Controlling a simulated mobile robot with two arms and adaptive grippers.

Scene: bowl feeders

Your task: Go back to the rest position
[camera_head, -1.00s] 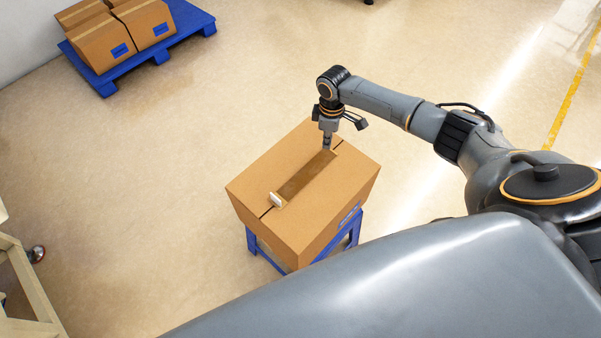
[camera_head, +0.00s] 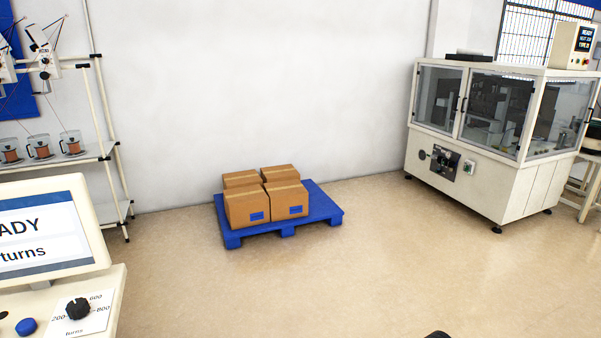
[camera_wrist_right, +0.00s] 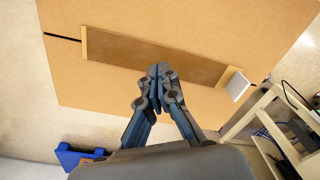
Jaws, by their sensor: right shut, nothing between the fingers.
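In the right wrist view my right gripper (camera_wrist_right: 158,80) is shut and empty, its fingertips together in front of a cardboard box (camera_wrist_right: 200,20). A strip of brown tape (camera_wrist_right: 150,55) runs along the box's top seam, and a small white piece (camera_wrist_right: 238,86) sits at the tape's right end. I cannot tell how far the fingertips are from the box. My left gripper is in neither current view. In the head view now, neither gripper nor this box shows; only a small dark shape is at the bottom edge.
A blue pallet (camera_head: 325,208) with several cartons (camera_head: 275,200) stands by the wall. A glazed machine (camera_head: 485,130) is at the right. A panel with a screen (camera_head: 45,230) and a shelf rack (camera_head: 110,150) are at the left. The middle floor is clear.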

